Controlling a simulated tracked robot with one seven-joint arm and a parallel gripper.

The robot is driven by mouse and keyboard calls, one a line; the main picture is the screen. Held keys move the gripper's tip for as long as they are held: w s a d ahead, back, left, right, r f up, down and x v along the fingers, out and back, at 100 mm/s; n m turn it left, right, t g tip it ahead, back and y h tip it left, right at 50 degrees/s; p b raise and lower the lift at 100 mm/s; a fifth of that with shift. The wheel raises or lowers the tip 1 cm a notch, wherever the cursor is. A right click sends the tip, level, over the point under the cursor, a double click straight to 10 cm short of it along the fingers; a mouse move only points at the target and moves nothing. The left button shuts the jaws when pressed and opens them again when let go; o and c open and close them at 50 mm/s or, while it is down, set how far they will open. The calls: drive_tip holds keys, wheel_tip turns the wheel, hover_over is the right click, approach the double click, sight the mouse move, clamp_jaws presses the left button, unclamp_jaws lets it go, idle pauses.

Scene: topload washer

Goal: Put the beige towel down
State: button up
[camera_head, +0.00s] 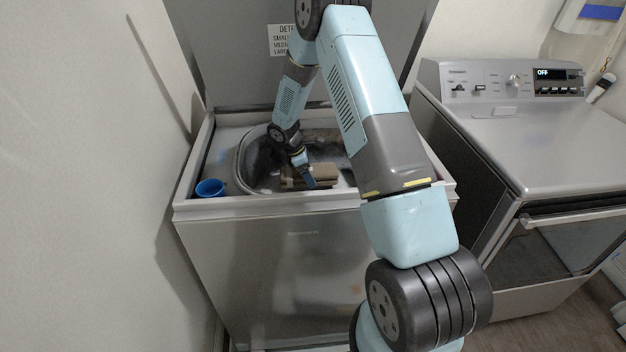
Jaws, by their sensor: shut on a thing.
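The beige towel (322,171) is a folded, brownish bundle at the mouth of the washer drum, near the front rim. My gripper (308,182) reaches down into the open top of the washer (270,205) and is shut on the towel. The fingertips are small in this view, and my gripper covers part of the towel. I cannot tell whether the towel touches the drum or rim beneath it.
A blue cup (209,188) stands at the washer's left front corner. The raised lid (235,60) is behind the opening. A second machine (540,135) with a display reading OFF stands to the right. A wall (90,150) is close on the left.

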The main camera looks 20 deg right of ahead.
drive_tip(key=shift+w+f, duration=0.35)
drive_tip(key=shift+f, duration=1.5)
drive_tip(key=shift+f, duration=0.1)
drive_tip(key=o, duration=1)
